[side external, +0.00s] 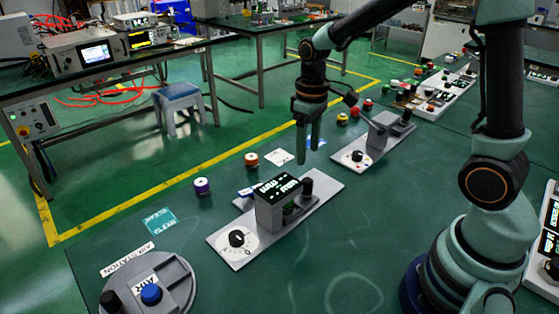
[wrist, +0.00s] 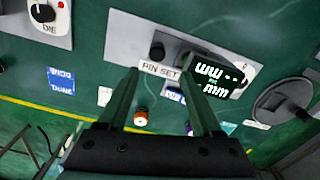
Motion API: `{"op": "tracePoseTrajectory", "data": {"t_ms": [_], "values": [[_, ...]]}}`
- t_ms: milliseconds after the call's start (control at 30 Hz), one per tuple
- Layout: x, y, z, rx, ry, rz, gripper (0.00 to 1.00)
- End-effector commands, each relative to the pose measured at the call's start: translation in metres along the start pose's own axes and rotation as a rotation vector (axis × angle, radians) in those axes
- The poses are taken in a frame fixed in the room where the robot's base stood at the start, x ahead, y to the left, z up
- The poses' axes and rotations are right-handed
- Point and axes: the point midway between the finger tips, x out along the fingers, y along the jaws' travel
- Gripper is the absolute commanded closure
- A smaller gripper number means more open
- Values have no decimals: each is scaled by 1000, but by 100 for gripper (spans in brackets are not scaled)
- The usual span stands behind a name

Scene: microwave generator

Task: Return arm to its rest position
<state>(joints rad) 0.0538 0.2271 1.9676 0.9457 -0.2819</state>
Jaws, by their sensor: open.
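My gripper (side external: 308,146) hangs fingers down above the green table, between two grey panels. Its two fingers are apart with nothing between them, and it touches nothing. In the wrist view the open fingers (wrist: 163,78) point toward a grey panel. The display (wrist: 217,80) and a "PIN SET" label (wrist: 160,70) also show in the wrist view.
A second panel with a dial (side external: 357,156) stands behind to the right. A round air station with a blue button (side external: 151,294) is at front left. Small purple (side external: 201,186) and orange (side external: 252,160) pieces lie along the table's far edge. The front middle is clear.

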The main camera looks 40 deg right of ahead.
Motion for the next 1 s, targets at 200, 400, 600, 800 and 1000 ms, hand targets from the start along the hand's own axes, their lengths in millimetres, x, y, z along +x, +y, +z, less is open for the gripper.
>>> {"op": "tracePoseTrajectory", "data": {"t_ms": [200,400,600,800,1000], "values": [[-4,0,0,0,-1,0,34],[-5,0,0,1,3,1,34],[-31,-6,9,30,72,19,34],[-70,-17,32,90,202,44,34],[-96,-29,58,150,332,57,34]]}}
